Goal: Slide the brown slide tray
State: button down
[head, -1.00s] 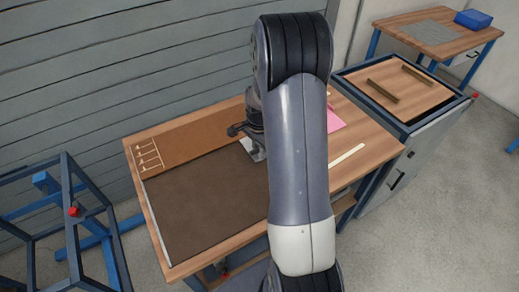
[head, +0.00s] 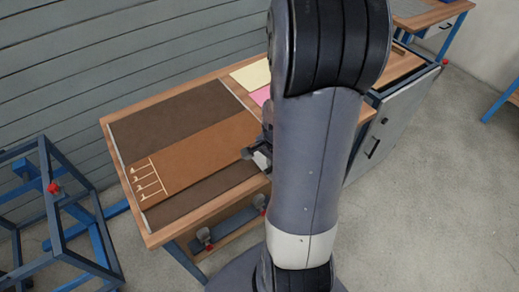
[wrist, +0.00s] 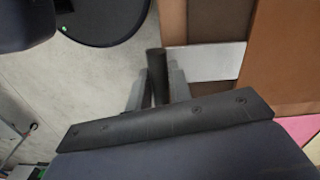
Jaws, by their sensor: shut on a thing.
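The brown slide tray (head: 205,152) is a flat orange-brown panel with pale comb-like markings at its left end. It lies across the dark brown bed (head: 168,112) of the workbench, with bed showing behind and in front of it. My gripper (head: 258,153) is at the tray's right end, partly hidden by my arm. In the wrist view its fingers (wrist: 157,92) are shut on a dark upright handle post (wrist: 155,65). A pale metal plate (wrist: 205,62) runs from beside the post toward a brown surface.
A yellow sheet (head: 252,75) and a pink sheet (head: 261,96) lie at the bench's back right. A dark blue frame with red knobs (head: 54,188) stands left. A grey cabinet (head: 385,125) stands right. Open floor lies in front.

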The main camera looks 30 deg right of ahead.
jog(key=s, duration=0.6)
jog(key=shift+s, duration=0.25)
jog(key=shift+d, duration=0.1)
jog(key=c, duration=1.4)
grip_release()
jog(key=shift+s, duration=0.1)
jog(key=shift+o, duration=0.2)
jog(key=shift+r, duration=0.1)
notch_tip(320, 180, up, 11)
jog(key=p, duration=0.2)
jog(key=shift+f, duration=0.2)
